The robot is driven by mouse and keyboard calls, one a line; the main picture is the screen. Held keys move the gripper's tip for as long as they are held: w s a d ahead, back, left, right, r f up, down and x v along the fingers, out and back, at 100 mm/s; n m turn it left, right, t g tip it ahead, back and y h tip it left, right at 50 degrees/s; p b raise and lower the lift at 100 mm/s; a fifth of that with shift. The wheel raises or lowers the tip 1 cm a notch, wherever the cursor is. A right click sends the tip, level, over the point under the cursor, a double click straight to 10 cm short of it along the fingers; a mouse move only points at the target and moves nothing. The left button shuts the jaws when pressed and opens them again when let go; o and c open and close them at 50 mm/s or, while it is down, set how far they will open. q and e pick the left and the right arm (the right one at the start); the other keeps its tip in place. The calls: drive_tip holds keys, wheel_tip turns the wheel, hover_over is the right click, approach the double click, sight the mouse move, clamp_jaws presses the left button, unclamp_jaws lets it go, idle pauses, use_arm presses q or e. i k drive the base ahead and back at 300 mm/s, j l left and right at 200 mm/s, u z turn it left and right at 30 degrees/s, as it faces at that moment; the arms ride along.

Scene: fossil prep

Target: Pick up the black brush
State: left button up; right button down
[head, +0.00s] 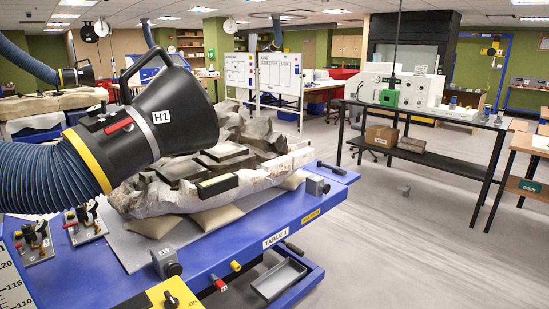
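I cannot make out a black brush for certain in the head view. A small dark block with a pale top (217,186) lies at the front edge of the fossil block (145,196); I cannot tell what it is. Neither of my grippers is in view. The large black hood marked H1 (178,108) hides part of the fossil block and the table behind it.
The blue Table 1 (236,254) carries the fossil block on pale sandbags (218,217), with knobs and small fittings along its edges. A ribbed blue hose (45,178) blocks the left. A black-framed bench (437,158) stands right. Grey floor (390,240) between is mostly clear.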

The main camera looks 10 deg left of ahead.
sight(336, 170)
drive_tip(key=i+l+u, duration=0.15)
drive_tip(key=i, duration=0.3)
drive_tip(key=i+l+u, duration=0.2)
drive_tip(key=i, duration=0.25)
drive_tip(key=i+l+u, duration=0.15)
drive_tip(key=i, duration=0.3)
